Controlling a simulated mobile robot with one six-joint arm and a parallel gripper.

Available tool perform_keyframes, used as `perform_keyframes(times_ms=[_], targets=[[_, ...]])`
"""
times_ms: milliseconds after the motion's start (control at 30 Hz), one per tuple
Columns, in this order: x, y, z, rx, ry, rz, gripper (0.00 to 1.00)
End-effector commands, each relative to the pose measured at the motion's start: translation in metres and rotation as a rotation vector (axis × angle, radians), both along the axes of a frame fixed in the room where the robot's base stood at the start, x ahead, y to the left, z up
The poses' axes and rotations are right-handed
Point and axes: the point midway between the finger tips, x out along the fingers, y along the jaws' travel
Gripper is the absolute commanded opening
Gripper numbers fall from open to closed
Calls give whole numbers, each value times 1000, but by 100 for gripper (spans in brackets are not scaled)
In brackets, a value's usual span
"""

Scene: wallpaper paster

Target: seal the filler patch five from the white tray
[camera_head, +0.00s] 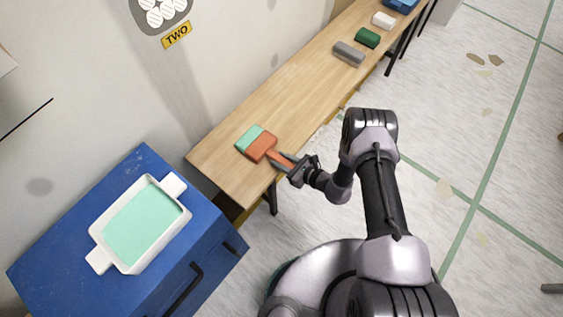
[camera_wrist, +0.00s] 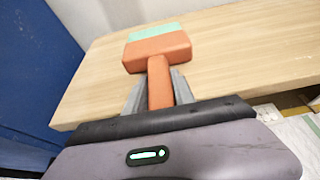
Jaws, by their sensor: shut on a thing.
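My gripper (camera_head: 287,162) is shut on the orange handle of a brush (camera_head: 262,146) at the near end of the wooden bench. The brush has an orange body and a mint-green front edge. In the wrist view the brush (camera_wrist: 157,52) points away from me, its handle between the grey fingers (camera_wrist: 158,92). I cannot tell whether it touches the bench top. The white tray (camera_head: 97,233) holds mint-green paste (camera_head: 147,222) and sits on the blue cabinet at the lower left. A patch marked five is not seen; a grey patch with white circles (camera_head: 162,12) is on the wall, partly cut off.
A yellow sign reading TWO (camera_head: 177,35) is below the wall patch. The wooden bench (camera_head: 290,92) runs along the wall, with grey (camera_head: 348,53), green (camera_head: 367,38) and white (camera_head: 383,20) blocks at its far end. The blue cabinet (camera_head: 50,262) has dark handles. Floor at right is mostly open.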

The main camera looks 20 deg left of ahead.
Motion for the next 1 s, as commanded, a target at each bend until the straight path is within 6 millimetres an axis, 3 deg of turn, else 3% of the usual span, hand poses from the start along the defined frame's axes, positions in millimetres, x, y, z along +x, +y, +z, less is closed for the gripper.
perform_keyframes(times_ms=[67,100,200,700,1000], targets=[[-1,-1,1,-3,1,0,0],[-1,-1,1,-4,2,1,32],[-1,-1,1,-4,2,1,52],[-1,-1,-4,-3,0,0,52],[-23,-61,31,-2,3,-6,52]])
